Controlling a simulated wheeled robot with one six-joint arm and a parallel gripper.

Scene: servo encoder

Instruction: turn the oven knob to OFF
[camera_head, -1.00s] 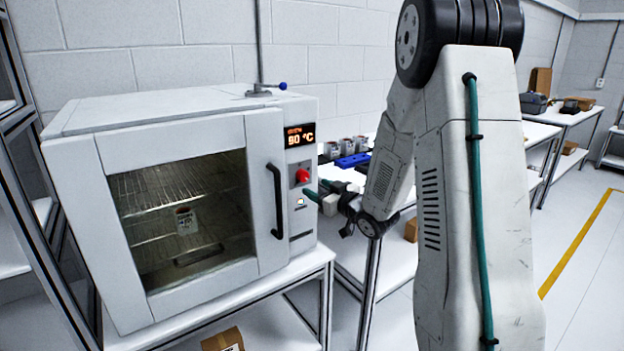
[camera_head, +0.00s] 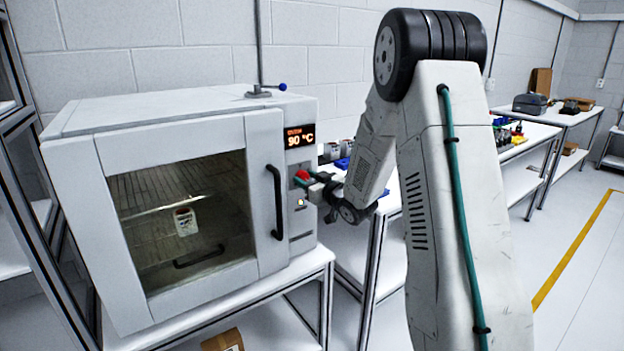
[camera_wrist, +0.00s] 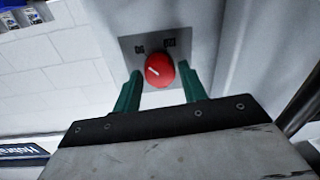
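The white oven (camera_head: 170,120) stands at the left in the head view, its display (camera_head: 299,136) reading 90 °C. The red knob (camera_head: 302,175) is on the panel below the display. In the head view my gripper (camera_head: 308,182) is at the panel, partly covering the knob.
The oven door handle (camera_head: 276,200) stands out just left of the panel. Inside the oven is a labelled white container (camera_head: 185,221) on a rack. A bench with small items, including a blue one (camera_head: 342,163), is behind my arm.

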